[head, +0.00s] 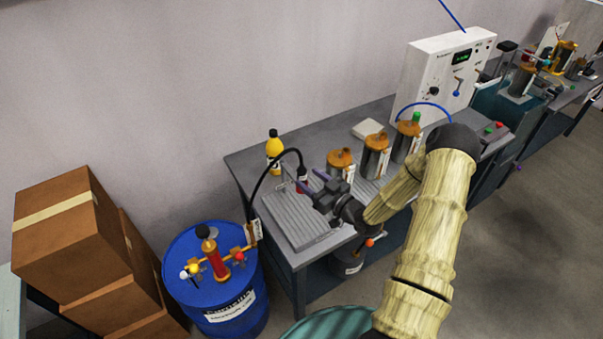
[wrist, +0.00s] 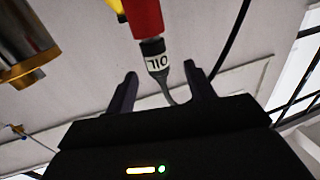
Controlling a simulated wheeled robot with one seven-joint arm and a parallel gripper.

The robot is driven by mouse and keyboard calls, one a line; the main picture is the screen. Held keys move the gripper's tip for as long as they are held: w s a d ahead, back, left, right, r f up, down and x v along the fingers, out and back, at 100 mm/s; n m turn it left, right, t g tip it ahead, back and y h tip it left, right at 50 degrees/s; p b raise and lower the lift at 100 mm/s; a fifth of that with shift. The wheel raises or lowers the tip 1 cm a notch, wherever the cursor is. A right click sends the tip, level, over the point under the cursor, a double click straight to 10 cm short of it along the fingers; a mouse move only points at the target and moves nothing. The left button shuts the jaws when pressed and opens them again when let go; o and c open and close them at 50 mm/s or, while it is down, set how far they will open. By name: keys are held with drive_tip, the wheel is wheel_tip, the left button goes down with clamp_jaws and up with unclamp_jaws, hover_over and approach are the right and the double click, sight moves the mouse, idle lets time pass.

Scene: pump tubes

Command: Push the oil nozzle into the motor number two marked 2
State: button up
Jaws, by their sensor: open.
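The oil nozzle (head: 302,181) is red with a black hose, beside my gripper over the ridged grey tray in the head view. In the wrist view the nozzle (wrist: 148,20) has a white label reading OIL upside down, and its narrow grey tip lies between the fingers. My gripper (head: 311,180) is open, with one dark finger on each side of the tip in the wrist view (wrist: 160,85). Three motors with orange tops stand to the right: a near one (head: 340,163), a middle one (head: 375,158) and a far one (head: 407,140). Their number marks are not readable.
A ridged tray (head: 310,236) lies at the table's near end. A yellow bottle (head: 274,150) stands behind it. A blue barrel (head: 220,300) with a pump stands left of the table, and cardboard boxes (head: 70,240) beyond. A white control box (head: 440,72) stands behind the motors.

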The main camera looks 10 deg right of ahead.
sight(298, 169)
drive_tip(key=shift+w+a, duration=0.35)
drive_tip(key=shift+w, duration=0.25)
drive_tip(key=shift+w+a+r+p, duration=0.2)
drive_tip(key=shift+w+p, duration=0.2)
drive_tip(key=shift+p, duration=0.1)
drive_tip(key=p+x, duration=0.2)
drive_tip(key=x, duration=0.1)
drive_tip(key=shift+w+r, duration=0.1)
drive_tip(key=shift+w, duration=0.1)
drive_tip(key=shift+w+a, duration=0.25)
drive_tip(key=shift+w, duration=0.2)
drive_tip(key=shift+c, duration=0.4)
drive_tip(key=c, duration=1)
